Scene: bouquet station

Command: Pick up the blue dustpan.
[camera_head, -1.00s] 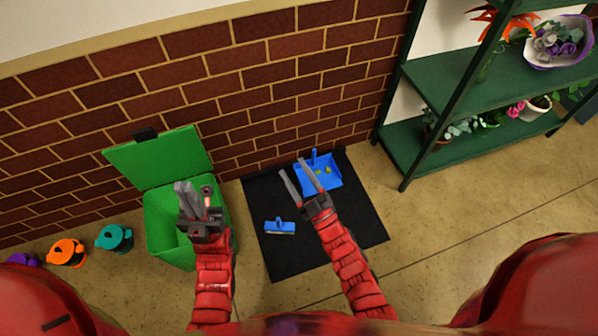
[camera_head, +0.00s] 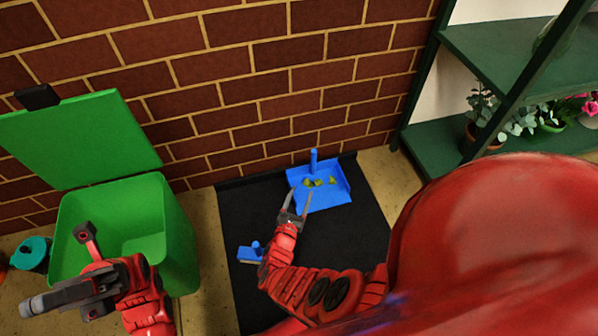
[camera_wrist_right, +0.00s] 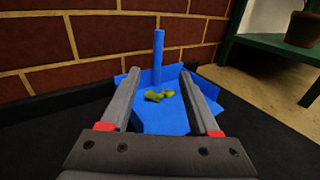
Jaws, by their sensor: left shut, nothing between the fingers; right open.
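The blue dustpan (camera_head: 325,191) lies on the black mat (camera_head: 255,202) by the brick wall, its handle standing upright at the wall side. Several green leaf-like bits (camera_head: 317,182) lie in its pan. My right gripper (camera_head: 298,200) is open at the near left edge of the pan, with nothing between its fingers. In the right wrist view the dustpan (camera_wrist_right: 165,113) lies ahead between the two fingers, and its handle rises beyond the bits. My left gripper (camera_head: 40,303) is shut and empty, in front of the green bin.
The open green bin (camera_head: 180,230) stands at the left with its lid up. A blue brush (camera_head: 251,252) lies on the mat beside my right arm. A teal pot (camera_head: 33,254) is left of the bin. A green shelf with plants (camera_head: 510,48) stands at the right.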

